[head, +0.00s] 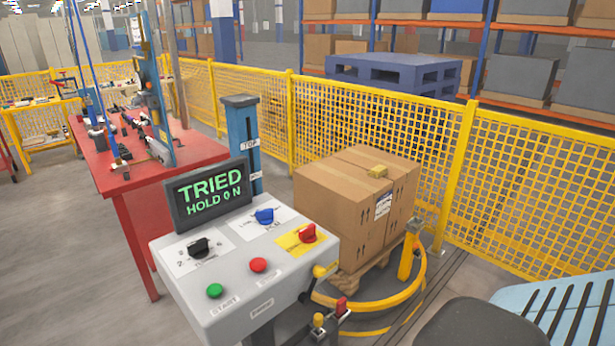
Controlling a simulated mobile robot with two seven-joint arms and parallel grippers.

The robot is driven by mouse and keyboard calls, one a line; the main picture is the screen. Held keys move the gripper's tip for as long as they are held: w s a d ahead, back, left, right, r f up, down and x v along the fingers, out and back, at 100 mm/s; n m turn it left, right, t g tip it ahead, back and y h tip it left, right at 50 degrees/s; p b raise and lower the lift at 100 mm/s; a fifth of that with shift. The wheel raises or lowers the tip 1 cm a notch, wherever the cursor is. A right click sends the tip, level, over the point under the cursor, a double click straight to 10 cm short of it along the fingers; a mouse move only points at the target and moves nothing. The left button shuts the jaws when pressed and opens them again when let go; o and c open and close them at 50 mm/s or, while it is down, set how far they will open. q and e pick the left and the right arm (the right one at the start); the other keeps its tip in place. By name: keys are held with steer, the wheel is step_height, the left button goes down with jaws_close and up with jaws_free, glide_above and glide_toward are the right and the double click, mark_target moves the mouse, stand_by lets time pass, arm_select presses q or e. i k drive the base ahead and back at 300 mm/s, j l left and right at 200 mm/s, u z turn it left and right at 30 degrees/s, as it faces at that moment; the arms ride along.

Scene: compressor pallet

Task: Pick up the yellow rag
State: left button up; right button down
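No other rag-like thing can be made out. Neither of my grippers shows in the head view.
A grey control console (250,260) with knobs, buttons and a screen stands in front of the boxes. A yellow curved rail (400,295) and the mesh fence (370,125) surround the boxes. A red workbench (130,165) stands left; a chair (475,325) is bottom right.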

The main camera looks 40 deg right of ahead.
mark_target(379, 171)
steer(key=z, duration=1.75)
